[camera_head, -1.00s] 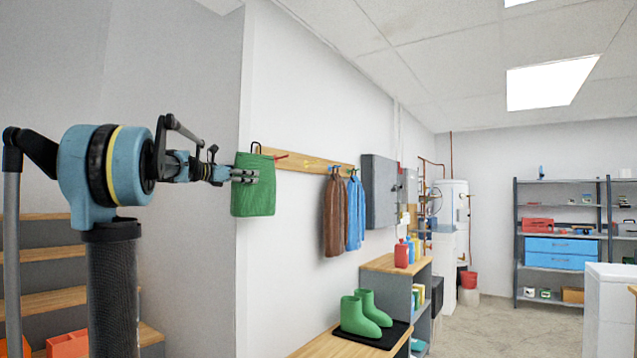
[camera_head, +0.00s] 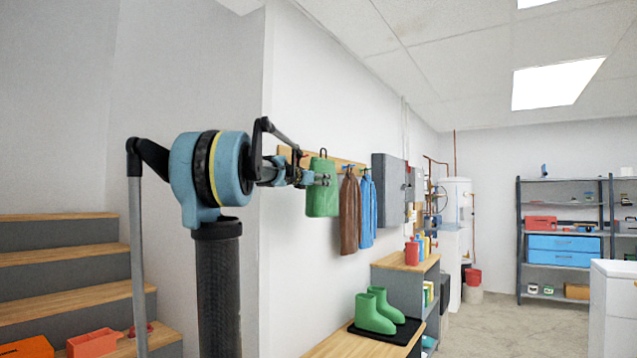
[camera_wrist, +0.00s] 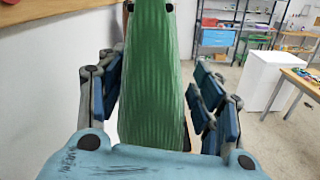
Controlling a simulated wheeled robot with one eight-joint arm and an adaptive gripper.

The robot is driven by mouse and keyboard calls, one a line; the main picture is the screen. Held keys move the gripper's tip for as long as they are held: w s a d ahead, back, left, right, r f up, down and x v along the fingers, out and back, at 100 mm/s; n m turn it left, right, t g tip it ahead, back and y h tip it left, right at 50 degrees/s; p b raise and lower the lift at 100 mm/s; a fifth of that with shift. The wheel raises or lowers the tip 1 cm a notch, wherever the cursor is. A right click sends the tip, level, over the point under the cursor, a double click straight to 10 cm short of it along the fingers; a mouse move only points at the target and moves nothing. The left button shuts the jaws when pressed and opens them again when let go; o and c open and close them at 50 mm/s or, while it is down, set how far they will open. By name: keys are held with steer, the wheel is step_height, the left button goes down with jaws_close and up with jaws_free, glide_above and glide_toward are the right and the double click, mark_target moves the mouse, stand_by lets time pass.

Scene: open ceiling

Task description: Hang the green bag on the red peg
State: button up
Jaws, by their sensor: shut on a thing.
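The green bag (camera_head: 322,201) hangs upright from my gripper (camera_head: 322,178), with its dark loop standing up above the top edge. My gripper is shut on the bag's upper part. In the wrist view the green bag (camera_wrist: 150,85) fills the space between the fingers of my gripper (camera_wrist: 156,80). The red peg (camera_head: 304,155) shows on the wooden rail (camera_head: 345,161), just left of the bag's loop in the picture. The loop appears apart from the peg; their depth gap is hard to tell. The peg's base is partly hidden behind my arm.
A brown garment (camera_head: 350,215) and a blue one (camera_head: 367,210) hang close to the right of the bag. A grey wall box (camera_head: 388,190) is beyond. Green boots (camera_head: 374,312) stand on a mat on the bench below. Stairs (camera_head: 75,280) are at left.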

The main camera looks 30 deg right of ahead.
steer(key=w+a+f, duration=0.1)
steer(key=w+a, duration=0.3)
steer(key=w, duration=0.5)
steer(key=shift+w+f, duration=0.35)
steer(key=shift+w, duration=0.05)
stand_by(1.1)
steer(key=shift+a, duration=0.1)
stand_by(0.6)
